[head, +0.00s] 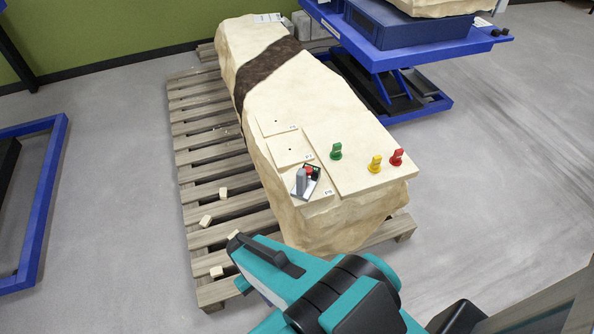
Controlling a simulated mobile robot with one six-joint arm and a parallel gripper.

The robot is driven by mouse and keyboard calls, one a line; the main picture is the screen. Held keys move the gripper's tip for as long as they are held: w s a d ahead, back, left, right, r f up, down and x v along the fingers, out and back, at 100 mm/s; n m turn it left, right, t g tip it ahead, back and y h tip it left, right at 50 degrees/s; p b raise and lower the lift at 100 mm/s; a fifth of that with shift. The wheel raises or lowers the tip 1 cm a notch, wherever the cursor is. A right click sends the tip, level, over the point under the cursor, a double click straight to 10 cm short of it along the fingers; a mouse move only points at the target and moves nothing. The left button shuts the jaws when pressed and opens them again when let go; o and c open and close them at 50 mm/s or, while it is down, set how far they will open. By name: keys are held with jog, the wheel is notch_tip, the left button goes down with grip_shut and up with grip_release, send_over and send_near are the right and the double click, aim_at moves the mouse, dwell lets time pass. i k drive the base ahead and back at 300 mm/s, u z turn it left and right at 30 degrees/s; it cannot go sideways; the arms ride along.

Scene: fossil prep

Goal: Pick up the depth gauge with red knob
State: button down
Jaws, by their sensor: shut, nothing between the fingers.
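A small tool with a grey upright cylinder, a red knob and a dark part, which looks like the depth gauge with red knob (301,181), stands on a small pale plate at the near left edge of the stone block (300,100). Its fine detail is too small to tell. My teal and black arm reaches in from the bottom of the head view, nearer than the block and apart from the gauge. My gripper cannot be made out; the end of the arm does not show clearly.
Green (336,152), yellow (375,164) and red (397,157) pegs stand on a raised slab right of the gauge. The block lies on a wooden pallet (205,155) with loose chips. A blue lift table (400,40) stands behind right, a blue frame (50,180) left.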

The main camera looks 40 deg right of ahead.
aim_at(303, 189)
jog(key=u, duration=0.25)
jog(key=k, duration=1.2)
jog(key=z, duration=1)
jog(key=i, duration=1)
jog(key=u, duration=0.05)
